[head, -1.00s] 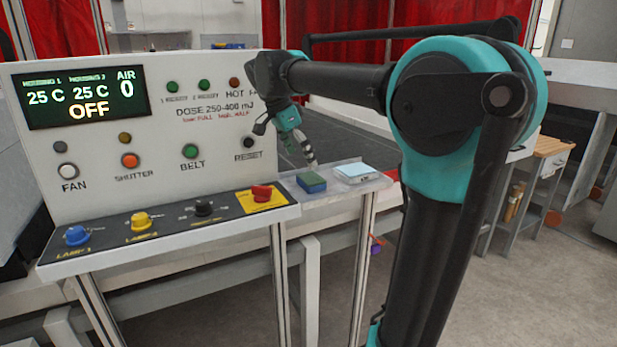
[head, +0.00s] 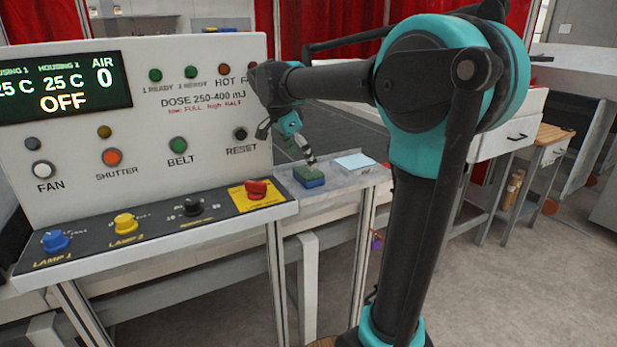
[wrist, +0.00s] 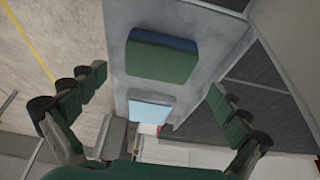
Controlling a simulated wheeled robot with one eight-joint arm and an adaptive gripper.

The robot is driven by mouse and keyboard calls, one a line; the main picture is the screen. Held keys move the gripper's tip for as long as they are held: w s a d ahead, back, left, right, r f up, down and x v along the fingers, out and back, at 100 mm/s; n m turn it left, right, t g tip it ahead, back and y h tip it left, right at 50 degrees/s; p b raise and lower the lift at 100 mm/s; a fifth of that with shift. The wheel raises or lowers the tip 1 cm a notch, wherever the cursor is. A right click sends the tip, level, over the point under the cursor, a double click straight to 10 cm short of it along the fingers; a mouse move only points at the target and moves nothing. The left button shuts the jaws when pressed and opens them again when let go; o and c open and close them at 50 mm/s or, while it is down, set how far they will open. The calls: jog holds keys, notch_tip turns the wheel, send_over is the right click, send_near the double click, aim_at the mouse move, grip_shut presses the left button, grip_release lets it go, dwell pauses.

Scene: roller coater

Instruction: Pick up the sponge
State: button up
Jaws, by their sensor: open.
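The sponge (head: 309,178), green on top and blue below, lies on the narrow grey shelf (head: 338,183) to the right of the control panel. In the wrist view the sponge (wrist: 161,57) sits on the shelf ahead, between the lines of the two spread fingers and above their tips in the picture. My gripper (head: 307,158) is just above and behind the sponge in the head view, pointing down. In the wrist view my gripper (wrist: 158,83) is open and empty. Whether a fingertip touches the sponge cannot be told.
A light blue pad or stack (head: 355,162) lies on the shelf right of the sponge; it also shows in the wrist view (wrist: 150,111). The control panel (head: 150,120) with knobs and a red switch (head: 256,189) stands close on the left. A dark conveyor (head: 345,125) lies behind.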

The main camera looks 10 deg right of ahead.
aim_at(308, 171)
jog(key=x, duration=0.5)
jog(key=shift+a, duration=0.1)
jog(key=shift+c, duration=0.2)
jog(key=c, duration=0.6)
